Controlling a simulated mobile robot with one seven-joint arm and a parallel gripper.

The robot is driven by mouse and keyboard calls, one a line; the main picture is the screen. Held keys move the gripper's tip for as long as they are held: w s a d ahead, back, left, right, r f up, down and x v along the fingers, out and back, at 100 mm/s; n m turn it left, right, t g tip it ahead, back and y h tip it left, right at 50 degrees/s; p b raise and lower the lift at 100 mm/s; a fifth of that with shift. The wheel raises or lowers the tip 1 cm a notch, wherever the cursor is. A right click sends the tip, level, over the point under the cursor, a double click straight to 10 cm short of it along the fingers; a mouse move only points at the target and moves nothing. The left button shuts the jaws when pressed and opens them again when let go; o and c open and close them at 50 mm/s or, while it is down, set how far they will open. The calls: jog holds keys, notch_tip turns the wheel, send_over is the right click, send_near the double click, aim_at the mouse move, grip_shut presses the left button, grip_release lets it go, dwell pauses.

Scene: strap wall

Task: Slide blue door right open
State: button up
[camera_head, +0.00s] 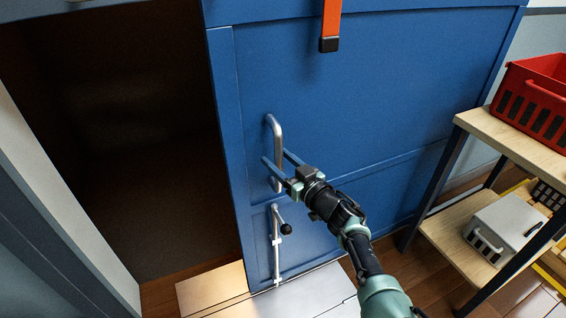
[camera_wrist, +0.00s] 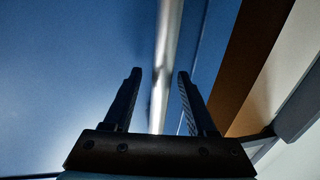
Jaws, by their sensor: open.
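The blue door (camera_head: 360,100) is a large panel standing to the right of a dark opening (camera_head: 130,130), which is uncovered in the head view. A silver vertical bar handle (camera_head: 278,138) is fixed near the door's left edge. My gripper (camera_head: 275,158) is at the lower part of this handle, with its fingers reaching toward the door. In the wrist view my gripper (camera_wrist: 158,75) is open, and the handle (camera_wrist: 165,60) runs between its two fingers. I see a gap on each side, and contact is not visible.
A silver bolt with a black knob (camera_head: 286,229) sits below the handle. An orange strap (camera_head: 331,25) hangs over the door's upper part. At right, a wooden shelf (camera_head: 470,122) holds a red crate (camera_head: 535,95) and a grey box (camera_head: 503,228).

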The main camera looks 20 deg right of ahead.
jog(key=shift+s+d+r+p, duration=0.15)
jog(key=shift+s+p, duration=0.35)
jog(key=shift+p, duration=0.1)
jog(key=s+d+p, duration=0.2)
jog(key=s+p, duration=0.5)
jog(key=s, duration=0.4)
jog(key=shift+s+d, duration=0.15)
jog(key=shift+s, duration=0.2)
